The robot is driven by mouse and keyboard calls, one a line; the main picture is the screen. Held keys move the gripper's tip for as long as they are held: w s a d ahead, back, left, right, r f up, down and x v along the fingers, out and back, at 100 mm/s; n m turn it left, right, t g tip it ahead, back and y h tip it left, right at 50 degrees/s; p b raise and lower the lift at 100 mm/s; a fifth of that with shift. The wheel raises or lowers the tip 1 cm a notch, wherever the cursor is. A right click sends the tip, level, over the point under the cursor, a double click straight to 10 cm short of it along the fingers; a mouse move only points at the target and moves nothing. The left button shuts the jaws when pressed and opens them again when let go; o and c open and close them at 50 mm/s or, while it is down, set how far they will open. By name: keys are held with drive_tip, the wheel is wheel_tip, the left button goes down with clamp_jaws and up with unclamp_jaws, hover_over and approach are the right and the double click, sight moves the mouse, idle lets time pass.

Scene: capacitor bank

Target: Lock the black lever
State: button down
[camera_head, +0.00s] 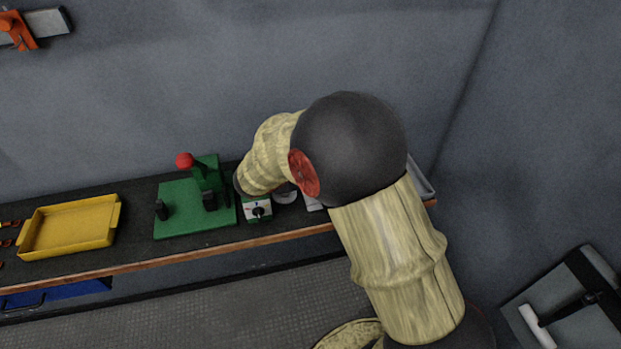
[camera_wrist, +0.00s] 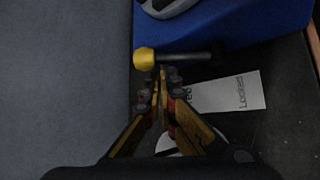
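In the wrist view the black lever (camera_wrist: 190,57) lies across the picture, with a yellow round knob (camera_wrist: 144,59) at its left end. Its right end is close to a blue housing (camera_wrist: 240,25). A white label (camera_wrist: 240,92) beside it reads "Locked"; more lettering on its left is partly hidden by a finger. My gripper (camera_wrist: 162,76) has its two fingertips close together at the shaft near the knob; nothing shows between them. Whether they touch the shaft I cannot tell. In the head view my arm hides the lever and my gripper.
On the workbench (camera_head: 140,252) stand a yellow tray (camera_head: 68,228), a green fixture (camera_head: 185,222) with a red-knobbed lever, and a small box with a dial (camera_head: 257,209). A grey wall rises close behind.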

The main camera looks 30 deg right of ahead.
drive_tip(key=t+b, duration=0.1)
drive_tip(key=b, duration=0.2)
drive_tip(key=shift+s+a+r+m+h+b, duration=0.1)
drive_tip(key=shift+s+m+h+b, duration=0.3)
drive_tip(key=shift+s+r+t+b, duration=0.25)
drive_tip(key=shift+r+t+b, duration=0.2)
drive_tip(key=shift+b, duration=0.35)
drive_tip(key=shift+s+a+r+b, duration=0.3)
drive_tip(key=shift+s+r+b, duration=0.15)
drive_tip(key=shift+s, duration=0.4)
drive_tip(key=shift+s+a+r+b, duration=0.25)
drive_tip(key=shift+s+r+b, duration=0.15)
drive_tip(key=shift+s, duration=0.55)
